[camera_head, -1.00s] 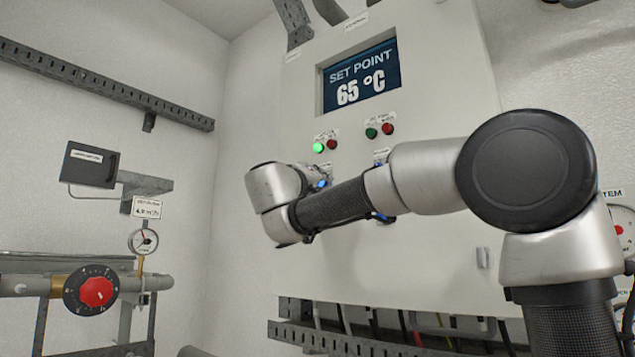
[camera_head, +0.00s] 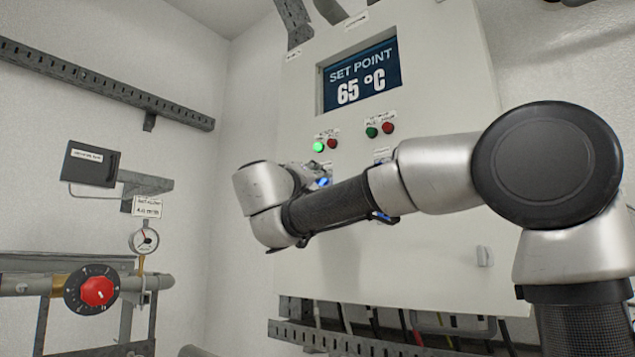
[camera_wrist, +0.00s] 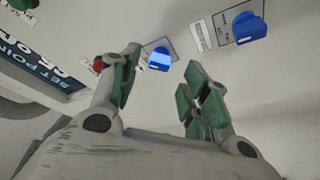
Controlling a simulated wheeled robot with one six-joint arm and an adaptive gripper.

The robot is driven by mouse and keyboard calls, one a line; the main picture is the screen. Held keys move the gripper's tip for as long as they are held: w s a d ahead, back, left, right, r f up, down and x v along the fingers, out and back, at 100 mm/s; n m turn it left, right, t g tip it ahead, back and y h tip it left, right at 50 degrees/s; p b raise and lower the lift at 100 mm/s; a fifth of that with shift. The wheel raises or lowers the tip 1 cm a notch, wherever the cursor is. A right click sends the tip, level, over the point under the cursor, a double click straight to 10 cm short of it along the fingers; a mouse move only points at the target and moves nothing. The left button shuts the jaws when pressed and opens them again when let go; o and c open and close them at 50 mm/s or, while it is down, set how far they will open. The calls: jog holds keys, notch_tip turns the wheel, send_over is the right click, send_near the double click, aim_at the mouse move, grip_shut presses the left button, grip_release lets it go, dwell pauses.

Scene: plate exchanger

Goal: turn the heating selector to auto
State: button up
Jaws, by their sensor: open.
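Two blue selector knobs show on the cabinet face in the wrist view. One knob (camera_wrist: 160,60) appears between my open fingertips, beyond them; no contact is visible. The other knob (camera_wrist: 249,27) is to the upper right, clear of the fingers. My gripper (camera_wrist: 161,70) is open and empty, with green pads. In the head view, one blue knob (camera_head: 323,182) shows just above my forearm; the forearm and wrist hide most of the gripper. The labels are too blurred to tell which knob is the heating selector or where it points.
The grey cabinet (camera_head: 440,265) carries a display (camera_head: 360,77) reading "SET POINT 65 °C". A red dial (camera_head: 97,291) and gauge (camera_head: 144,240) are far left. Cable trays run below.

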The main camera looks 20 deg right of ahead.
jog(key=v, duration=0.8)
jog(key=shift+s+a, duration=0.1)
jog(key=shift+a, duration=0.05)
